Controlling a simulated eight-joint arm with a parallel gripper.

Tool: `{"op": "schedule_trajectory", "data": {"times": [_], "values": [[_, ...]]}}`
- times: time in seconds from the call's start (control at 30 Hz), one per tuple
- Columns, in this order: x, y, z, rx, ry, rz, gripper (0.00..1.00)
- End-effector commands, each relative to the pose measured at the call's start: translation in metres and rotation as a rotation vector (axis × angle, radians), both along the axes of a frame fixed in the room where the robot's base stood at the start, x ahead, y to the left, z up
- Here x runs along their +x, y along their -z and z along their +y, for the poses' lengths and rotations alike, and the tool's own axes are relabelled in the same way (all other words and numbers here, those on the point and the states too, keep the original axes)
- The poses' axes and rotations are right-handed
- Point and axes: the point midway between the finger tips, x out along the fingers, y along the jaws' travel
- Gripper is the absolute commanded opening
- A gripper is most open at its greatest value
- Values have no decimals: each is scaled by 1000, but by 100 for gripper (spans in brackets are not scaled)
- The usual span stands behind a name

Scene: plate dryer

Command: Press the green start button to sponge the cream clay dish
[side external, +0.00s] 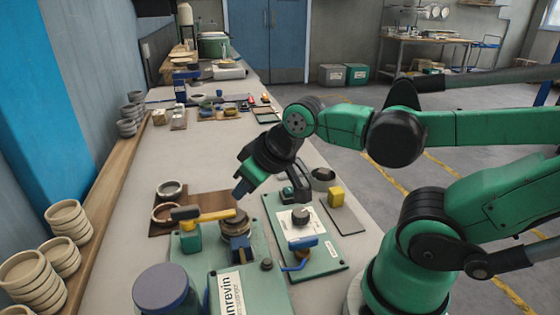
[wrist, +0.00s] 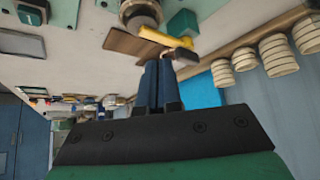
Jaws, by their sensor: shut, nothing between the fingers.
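My gripper (side external: 240,190) is shut and empty, pointing down and left above the green bench machine (side external: 255,290). Its dark blue fingers (wrist: 158,68) lie together in the wrist view. Below the fingertips is the machine's round turntable (side external: 236,228), with a yellow arm (side external: 215,215) beside it. The yellow arm also shows in the wrist view (wrist: 165,38), just beyond the fingertips. I cannot pick out the green start button for certain among the green parts. Cream clay dishes stand in stacks (side external: 28,275) on the left shelf; I cannot tell whether one sits on the turntable.
A green board (side external: 325,258) with a dark knob (side external: 300,215) lies right of the machine. A yellow block (side external: 336,197) stands near the bench's right edge. A brown board with rings (side external: 170,189) lies behind the machine. The bench middle (side external: 190,155) is clear.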

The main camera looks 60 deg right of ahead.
Motion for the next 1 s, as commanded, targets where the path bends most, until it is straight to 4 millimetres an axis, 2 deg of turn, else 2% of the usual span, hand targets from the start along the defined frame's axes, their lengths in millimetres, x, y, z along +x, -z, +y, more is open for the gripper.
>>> {"op": "schedule_trajectory", "data": {"times": [0.4, 0.57, 0.77, 1.0], "values": [[0, 0, 0, 1, 2, 1, 0], [3, 1, -12, 33, 40, 30, 0], [11, 4, -54, 174, 146, 99, 0], [14, 3, -121, 393, 227, 64, 0]]}}
